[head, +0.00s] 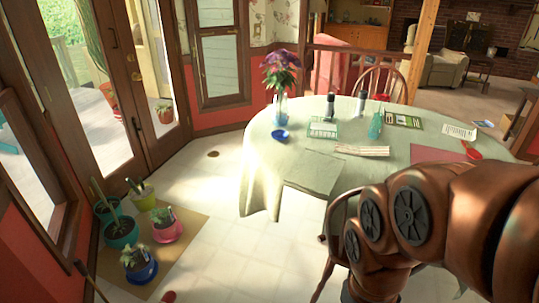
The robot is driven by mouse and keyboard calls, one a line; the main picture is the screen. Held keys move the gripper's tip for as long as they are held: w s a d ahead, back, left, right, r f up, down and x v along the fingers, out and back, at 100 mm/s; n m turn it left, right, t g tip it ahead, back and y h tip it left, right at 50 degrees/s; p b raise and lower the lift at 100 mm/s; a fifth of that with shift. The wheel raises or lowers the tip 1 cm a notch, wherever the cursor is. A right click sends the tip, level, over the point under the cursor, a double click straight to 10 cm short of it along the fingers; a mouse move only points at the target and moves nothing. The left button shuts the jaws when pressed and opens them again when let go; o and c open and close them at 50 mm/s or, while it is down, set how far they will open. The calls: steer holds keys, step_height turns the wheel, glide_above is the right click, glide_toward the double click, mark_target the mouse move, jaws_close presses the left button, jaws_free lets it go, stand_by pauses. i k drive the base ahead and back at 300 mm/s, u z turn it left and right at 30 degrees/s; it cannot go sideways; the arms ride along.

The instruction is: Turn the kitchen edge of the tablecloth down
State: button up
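A pale tablecloth (262,150) covers a round table in the head view. Its left side hangs down in folds towards the floor. At the near edge a squarish flap of cloth (314,172) appears to lie folded up flat on the tabletop. The near right part of the cloth is hidden behind my copper-coloured arm, which reaches in from the right. My gripper does not show in this view.
On the table stand a flower vase (281,108), a blue bowl (280,135), a green basket (322,128), bottles and papers. Wooden chairs are at the far and near sides. Potted plants (143,195) stand on a mat at left. Open floor lies between mat and table.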

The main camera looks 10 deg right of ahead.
mark_target(318, 172)
steer(key=u, duration=0.75)
steer(key=i, duration=2.55)
steer(key=z, duration=1.45)
steer(key=i, duration=0.35)
steer(key=u, duration=0.25)
